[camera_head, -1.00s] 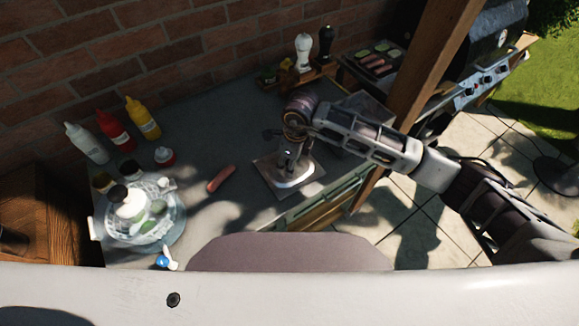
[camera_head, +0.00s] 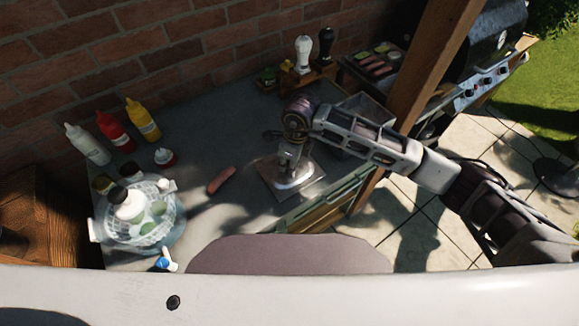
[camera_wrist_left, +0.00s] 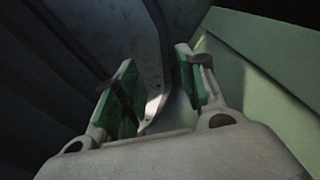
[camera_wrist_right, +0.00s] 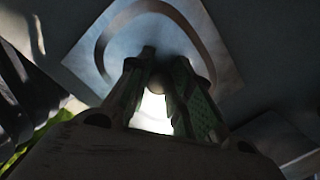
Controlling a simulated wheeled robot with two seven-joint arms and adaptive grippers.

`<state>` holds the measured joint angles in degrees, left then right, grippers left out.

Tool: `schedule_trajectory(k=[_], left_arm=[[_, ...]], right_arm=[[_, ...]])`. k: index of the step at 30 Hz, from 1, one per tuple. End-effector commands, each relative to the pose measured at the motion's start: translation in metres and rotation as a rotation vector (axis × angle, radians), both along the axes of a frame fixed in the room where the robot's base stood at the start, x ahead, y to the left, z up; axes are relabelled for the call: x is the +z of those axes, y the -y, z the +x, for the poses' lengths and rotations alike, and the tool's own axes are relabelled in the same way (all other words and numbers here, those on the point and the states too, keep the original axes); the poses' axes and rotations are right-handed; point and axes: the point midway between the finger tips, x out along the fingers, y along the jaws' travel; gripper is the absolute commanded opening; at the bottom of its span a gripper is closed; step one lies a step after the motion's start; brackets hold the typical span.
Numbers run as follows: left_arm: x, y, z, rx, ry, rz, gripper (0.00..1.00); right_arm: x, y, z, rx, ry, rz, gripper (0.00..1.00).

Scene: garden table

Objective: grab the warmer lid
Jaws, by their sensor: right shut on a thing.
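The warmer lid (camera_head: 272,184) is a square metal plate with a rounded raised ring, near the table's front edge. It also shows in the right wrist view (camera_wrist_right: 92,62). My right gripper (camera_head: 291,170) comes down over its middle; in the right wrist view its fingertips (camera_wrist_right: 155,72) are close together on the small knob, which they mostly hide. I cannot tell whether the lid rests on the table or is slightly raised. My left gripper (camera_wrist_left: 155,88) shows only in the left wrist view, its fingers apart with nothing held between them.
A sausage (camera_head: 221,180) lies left of the lid. Sauce bottles (camera_head: 115,132) and a glass-like dome with a plate (camera_head: 175,232) stand at the left. A metal box (camera_head: 362,108) is behind my right arm. Shakers (camera_head: 304,52) stand by the wall, and a wooden post (camera_head: 425,75) rises at the right.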

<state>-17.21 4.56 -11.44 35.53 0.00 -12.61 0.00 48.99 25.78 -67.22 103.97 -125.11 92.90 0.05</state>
Motion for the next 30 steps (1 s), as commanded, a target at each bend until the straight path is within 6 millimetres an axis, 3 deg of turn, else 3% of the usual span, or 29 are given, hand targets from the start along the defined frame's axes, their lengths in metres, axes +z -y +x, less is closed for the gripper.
schedule_trajectory(k=[10,24,30], left_arm=[[-0.003,0.000,0.000,0.000,0.000,0.000,0.40],[-0.015,0.000,0.000,-0.001,0.000,0.000,0.40],[-0.017,0.000,0.000,-0.001,0.000,0.000,0.40]], right_arm=[[0.015,0.000,0.001,0.000,0.003,0.001,0.00],[0.078,0.000,0.001,0.001,0.004,0.001,0.00],[0.095,0.000,0.001,0.000,0.002,0.000,0.00]])
